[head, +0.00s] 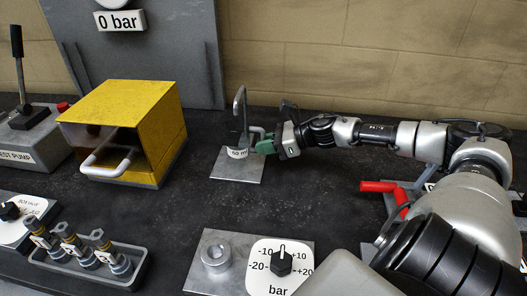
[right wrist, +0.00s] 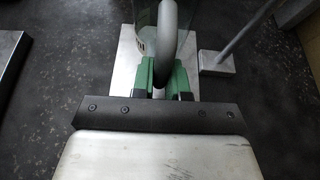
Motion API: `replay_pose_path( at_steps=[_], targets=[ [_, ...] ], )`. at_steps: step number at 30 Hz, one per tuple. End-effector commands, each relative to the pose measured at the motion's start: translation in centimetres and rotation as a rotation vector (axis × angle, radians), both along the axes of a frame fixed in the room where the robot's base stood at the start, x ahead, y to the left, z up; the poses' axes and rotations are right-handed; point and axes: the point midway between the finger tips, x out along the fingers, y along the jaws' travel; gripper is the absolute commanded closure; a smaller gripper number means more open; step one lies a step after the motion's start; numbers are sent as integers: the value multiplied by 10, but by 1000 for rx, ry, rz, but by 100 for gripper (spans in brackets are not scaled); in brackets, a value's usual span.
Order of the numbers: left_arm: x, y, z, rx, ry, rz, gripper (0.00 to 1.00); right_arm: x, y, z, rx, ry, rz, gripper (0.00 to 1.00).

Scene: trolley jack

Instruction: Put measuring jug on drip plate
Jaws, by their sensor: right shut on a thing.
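The measuring jug (head: 238,139) is a small see-through vessel with a white label near its bottom. It looks upright, over the grey metal drip plate (head: 228,174). I cannot tell whether its base touches the plate. My right gripper (head: 262,146) reaches in from the right, its green fingers shut on the jug's handle. In the right wrist view the fingers (right wrist: 161,76) close around the handle (right wrist: 165,40), the jug (right wrist: 146,22) shows just beyond, and the drip plate (right wrist: 123,70) lies below. My left gripper is not in view.
A bent upright rod (head: 240,95) stands just behind the jug; its block foot (right wrist: 217,63) shows beside the plate. A yellow box (head: 150,110) with a white handle is to the left. A knob panel (head: 264,250) lies in front. Dark bench between them is clear.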

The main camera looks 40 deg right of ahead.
Motion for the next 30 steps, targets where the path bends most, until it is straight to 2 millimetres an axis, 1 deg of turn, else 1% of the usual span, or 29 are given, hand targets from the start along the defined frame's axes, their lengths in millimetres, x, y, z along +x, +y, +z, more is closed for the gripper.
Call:
replay_pose_path(
  at_steps=[3, 5, 9, 12, 19, 22, 23, 27, 28, 30],
  targets=[
    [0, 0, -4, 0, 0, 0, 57, 3, 2, -1, 0, -2, -1, 100],
    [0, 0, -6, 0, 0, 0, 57, 3, 3, -5, 1, -1, 0, 100],
    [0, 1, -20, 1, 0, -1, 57, 3, 2, -25, 1, 0, -1, 100],
    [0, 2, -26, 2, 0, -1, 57, 3, 2, -36, -1, 0, -2, 100],
    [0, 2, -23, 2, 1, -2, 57, 2, 2, -35, -1, -1, -1, 100],
    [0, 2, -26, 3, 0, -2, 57, 2, 2, -38, 0, 0, -1, 100],
    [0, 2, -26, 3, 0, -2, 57, 2, 2, -38, -1, 1, -1, 84],
    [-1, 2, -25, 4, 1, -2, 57, 2, 2, -37, -1, 1, -1, 63],
    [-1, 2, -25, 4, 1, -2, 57, 2, 2, -37, -1, 1, -1, 60],
    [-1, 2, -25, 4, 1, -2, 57, 2, 2, -37, -1, 1, -1, 60]
  ],
)
